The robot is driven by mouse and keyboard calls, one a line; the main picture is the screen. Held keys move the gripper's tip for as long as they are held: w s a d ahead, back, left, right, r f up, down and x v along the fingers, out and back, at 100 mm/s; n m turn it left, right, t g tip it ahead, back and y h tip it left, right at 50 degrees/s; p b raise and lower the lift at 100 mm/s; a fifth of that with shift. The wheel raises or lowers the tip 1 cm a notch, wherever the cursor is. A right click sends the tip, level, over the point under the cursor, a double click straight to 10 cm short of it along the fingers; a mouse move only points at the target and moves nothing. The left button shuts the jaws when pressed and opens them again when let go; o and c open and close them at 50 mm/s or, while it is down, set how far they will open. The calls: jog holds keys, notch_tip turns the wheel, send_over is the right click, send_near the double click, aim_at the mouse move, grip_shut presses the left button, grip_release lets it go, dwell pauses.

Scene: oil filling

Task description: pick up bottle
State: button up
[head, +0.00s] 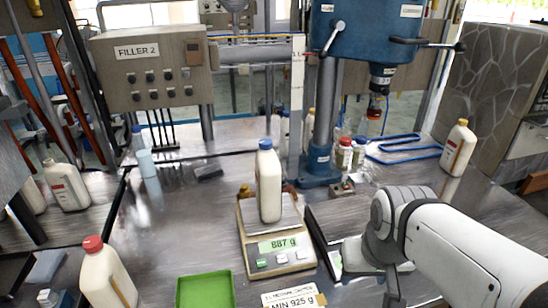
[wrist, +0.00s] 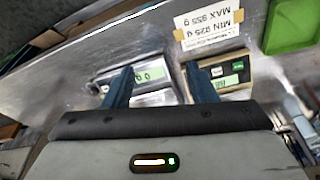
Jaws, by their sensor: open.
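A white bottle with a blue cap (head: 269,188) stands upright on a scale (head: 246,238) whose green display reads 887 g. A white bottle with a red cap (head: 106,279) stands at the front left. More pale bottles stand at the far left (head: 66,186) and the right (head: 458,149). My gripper (wrist: 158,86) is open, with nothing between its fingers in the wrist view. It is low at the front right, away from the blue-capped bottle, and mostly hidden in the head view. The wrist view shows the scale's front (wrist: 222,75) but no bottle.
A green tray (head: 206,291) lies at the front, beside a MIN 925 g sign (head: 291,298). A blue drill-like machine (head: 362,30) with a column stands behind the scale. A second display (wrist: 150,76) shows between my fingers. Bare metal table lies left of the scale.

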aim_at(269, 160)
dwell(0.4)
